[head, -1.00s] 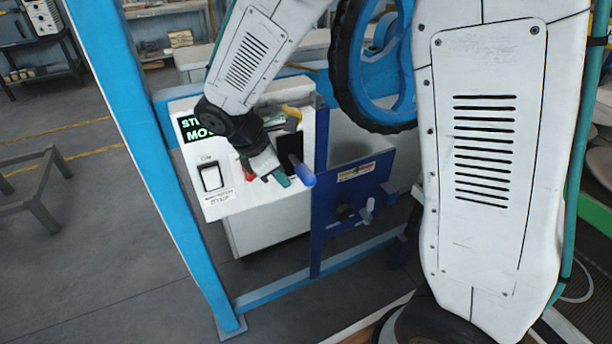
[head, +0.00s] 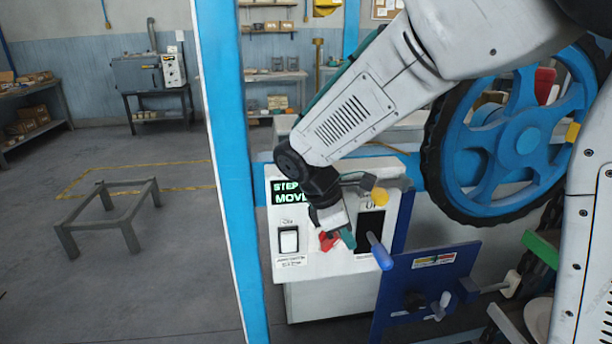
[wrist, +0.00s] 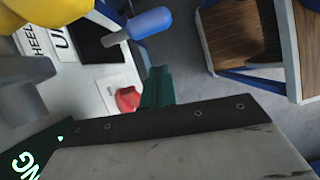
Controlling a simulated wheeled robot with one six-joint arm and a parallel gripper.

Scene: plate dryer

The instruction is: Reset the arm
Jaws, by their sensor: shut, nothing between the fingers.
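My arm reaches down from the upper right in the head view. My gripper (head: 347,239) is at its lower end, in front of the white control box (head: 310,264). Its teal fingers are shut and empty; they also show in the wrist view (wrist: 157,87). A red part (head: 327,241) sits just left of the fingers, close to them; I cannot tell whether they touch. It shows in the wrist view too (wrist: 127,98). A blue-handled lever (head: 380,252) sticks out right of the fingers. A yellow knob (head: 380,197) is above them.
A lit green-on-black display (head: 288,193) and a white rocker switch (head: 289,240) are on the box. A blue post (head: 228,150) stands left, a blue handwheel (head: 520,135) right, and a blue plate (head: 425,290) lower right. Open floor with a low grey frame (head: 110,215) lies left.

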